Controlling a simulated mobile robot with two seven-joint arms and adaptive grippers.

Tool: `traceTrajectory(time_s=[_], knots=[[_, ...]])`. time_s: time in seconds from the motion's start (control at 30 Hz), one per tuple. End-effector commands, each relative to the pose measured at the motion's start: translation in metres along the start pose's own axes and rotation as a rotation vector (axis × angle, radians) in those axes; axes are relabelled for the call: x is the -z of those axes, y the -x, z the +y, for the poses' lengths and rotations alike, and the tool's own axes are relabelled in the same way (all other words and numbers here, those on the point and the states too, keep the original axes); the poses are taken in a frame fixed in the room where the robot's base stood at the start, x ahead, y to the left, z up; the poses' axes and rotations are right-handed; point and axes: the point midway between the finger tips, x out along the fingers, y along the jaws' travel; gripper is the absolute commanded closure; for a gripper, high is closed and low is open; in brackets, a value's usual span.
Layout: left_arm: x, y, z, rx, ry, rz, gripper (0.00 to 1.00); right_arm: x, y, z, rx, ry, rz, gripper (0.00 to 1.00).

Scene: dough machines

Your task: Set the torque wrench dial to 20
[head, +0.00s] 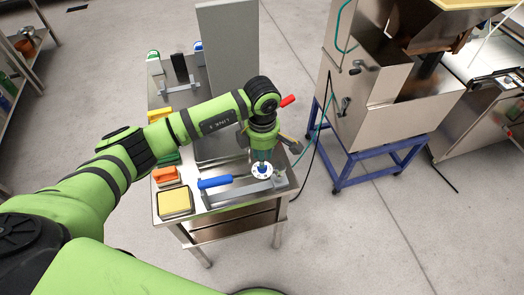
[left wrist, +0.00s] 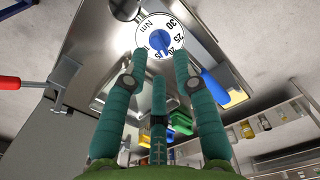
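The torque wrench has a round white dial (head: 262,171) with a blue centre and a blue handle (head: 215,183), and lies on the steel cart. In the left wrist view the dial (left wrist: 152,24) shows 30, 25 and 20 along its right side, marked Nm. Its blue pointer (left wrist: 160,40) is partly covered by my fingers, so the exact setting is unclear. The blue handle (left wrist: 215,86) lies to the right. My left gripper (head: 262,157) hangs over the dial. Its fingers (left wrist: 160,58) are apart, with tips overlapping the dial's lower edge; contact is unclear. My right gripper is out of view.
The steel cart (head: 237,219) also holds a yellow-topped box (head: 174,203) and an orange item (head: 165,174) left of the wrench. A grey panel (head: 228,50) rises behind. A steel machine on a blue frame (head: 342,166) stands to the right, with open floor between.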

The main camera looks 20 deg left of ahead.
Motion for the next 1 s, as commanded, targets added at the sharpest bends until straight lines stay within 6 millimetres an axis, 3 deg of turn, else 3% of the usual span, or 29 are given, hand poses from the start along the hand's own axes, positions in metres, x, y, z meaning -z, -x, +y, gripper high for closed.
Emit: traceTrajectory(time_s=[0.5,0.73,1.0], knots=[[0.000,-0.045,-0.001,0.002,0.000,0.000,0.72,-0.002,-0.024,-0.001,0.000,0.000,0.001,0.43],[0.001,-0.044,-0.003,0.008,0.238,0.005,0.72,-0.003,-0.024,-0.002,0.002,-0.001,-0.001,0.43],[0.001,-0.049,-0.003,0.008,0.241,0.006,0.72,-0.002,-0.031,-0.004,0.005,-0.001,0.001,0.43]])
